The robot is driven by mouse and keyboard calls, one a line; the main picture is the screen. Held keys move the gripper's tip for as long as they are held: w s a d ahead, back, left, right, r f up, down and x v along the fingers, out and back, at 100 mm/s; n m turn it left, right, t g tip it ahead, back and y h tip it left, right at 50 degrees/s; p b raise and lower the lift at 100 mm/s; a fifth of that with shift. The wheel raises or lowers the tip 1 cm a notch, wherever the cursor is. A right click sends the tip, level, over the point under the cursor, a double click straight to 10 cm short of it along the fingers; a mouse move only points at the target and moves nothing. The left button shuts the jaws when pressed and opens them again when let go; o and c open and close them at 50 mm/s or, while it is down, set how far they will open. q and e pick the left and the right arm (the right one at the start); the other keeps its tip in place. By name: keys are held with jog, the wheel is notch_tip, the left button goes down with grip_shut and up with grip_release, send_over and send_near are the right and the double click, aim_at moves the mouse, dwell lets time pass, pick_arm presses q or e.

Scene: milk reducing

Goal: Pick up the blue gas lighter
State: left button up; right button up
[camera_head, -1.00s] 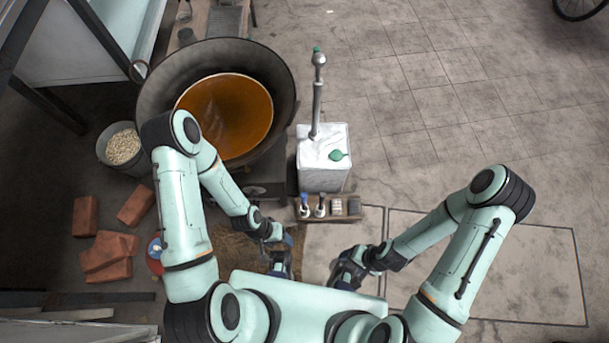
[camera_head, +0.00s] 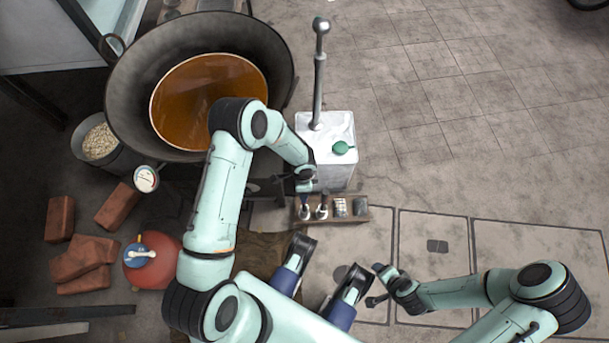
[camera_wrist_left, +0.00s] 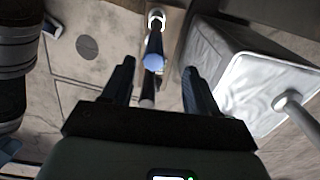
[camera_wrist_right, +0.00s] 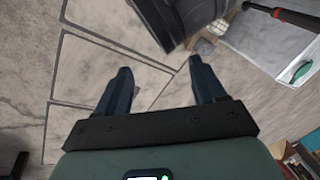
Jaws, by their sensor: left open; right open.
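In the left wrist view, an upright tool with a blue end (camera_wrist_left: 153,63), which looks like the blue gas lighter, shows between the two fingers of my left gripper (camera_wrist_left: 157,85), with gaps on both sides. The left gripper is open and holds nothing. In the head view, this gripper (camera_head: 306,186) hangs over the left end of a small wooden rack (camera_head: 334,220) and partly hides what stands there. My right gripper (camera_wrist_right: 158,85) is open and empty. In the head view it (camera_head: 376,285) is low at the right, away from the rack.
A white canister (camera_head: 335,170) with a metal pump and green cap stands right behind the rack. A large wok (camera_head: 125,90) of brown liquid is behind left. A red gas bottle (camera_head: 150,270) and bricks (camera_head: 85,260) lie left. The tiled floor to the right is open.

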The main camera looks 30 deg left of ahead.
pick_arm(q)
notch_tip(320, 180, down, 2)
jog(key=shift+f, duration=0.2)
jog(key=f, duration=0.1)
jog(key=f+b, duration=0.1)
jog(key=f, duration=0.1)
jog(key=f+b, duration=0.1)
jog(key=shift+s+d+f, duration=0.25)
jog(key=shift+s, duration=0.05)
jog(key=shift+f, duration=0.15)
grip_shut()
pick_arm(e)
jog(key=f, duration=0.1)
jog(key=w+d+f, duration=0.1)
jog(key=shift+w+d+f, duration=0.15)
jog(key=shift+d+f, duration=0.1)
jog(key=shift+f, duration=0.15)
